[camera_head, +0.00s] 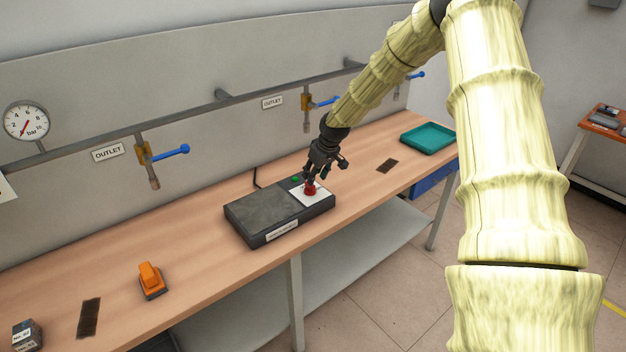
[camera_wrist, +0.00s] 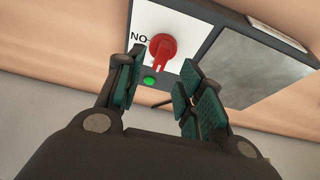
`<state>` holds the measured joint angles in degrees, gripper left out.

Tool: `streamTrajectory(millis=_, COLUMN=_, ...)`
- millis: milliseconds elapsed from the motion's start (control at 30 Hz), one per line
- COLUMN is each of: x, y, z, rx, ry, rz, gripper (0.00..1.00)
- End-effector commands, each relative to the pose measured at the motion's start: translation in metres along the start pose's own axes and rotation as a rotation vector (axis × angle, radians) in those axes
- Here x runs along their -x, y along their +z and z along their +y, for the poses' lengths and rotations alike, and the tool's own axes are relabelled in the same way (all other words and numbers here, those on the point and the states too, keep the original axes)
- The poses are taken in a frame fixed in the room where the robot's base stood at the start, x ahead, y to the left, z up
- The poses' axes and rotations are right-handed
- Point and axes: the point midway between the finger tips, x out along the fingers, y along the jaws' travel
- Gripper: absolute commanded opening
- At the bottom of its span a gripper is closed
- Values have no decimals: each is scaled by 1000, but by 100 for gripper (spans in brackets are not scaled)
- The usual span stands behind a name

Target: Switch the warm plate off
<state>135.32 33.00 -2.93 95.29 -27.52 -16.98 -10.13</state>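The warm plate (camera_head: 262,213) is a dark grey box with a flat heating surface on the wooden bench. Its white control panel carries a red rotary knob (camera_head: 310,188), also seen in the wrist view (camera_wrist: 163,52), with the letters "NO" beside it. A green light (camera_wrist: 149,81) shows next to the knob. My gripper (camera_head: 322,174) is just above the panel. In the wrist view my gripper (camera_wrist: 158,82) has its fingers apart, with the knob beyond the gap between them. I cannot tell whether either finger touches the knob.
An orange switch-like object (camera_head: 150,280) stands at the left on the bench. A teal tray (camera_head: 428,137) lies at the far right end. A pipe with blue-handled valves (camera_head: 170,153) runs along the wall behind. The bench right of the plate is mostly clear.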

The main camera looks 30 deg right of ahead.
Motion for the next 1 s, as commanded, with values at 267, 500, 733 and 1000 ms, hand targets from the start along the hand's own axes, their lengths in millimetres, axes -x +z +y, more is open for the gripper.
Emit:
streamTrajectory(millis=267, x=38, y=0, z=1, rx=0, ry=0, rz=1, gripper=38)
streamTrajectory(millis=500, x=60, y=0, z=1, rx=0, ry=0, rz=2, gripper=38)
streamTrajectory(millis=733, x=66, y=1, z=2, rx=-1, ry=0, rz=-1, gripper=38)
streamTrajectory(millis=1000, x=66, y=1, z=2, rx=0, ry=0, rz=0, gripper=38)
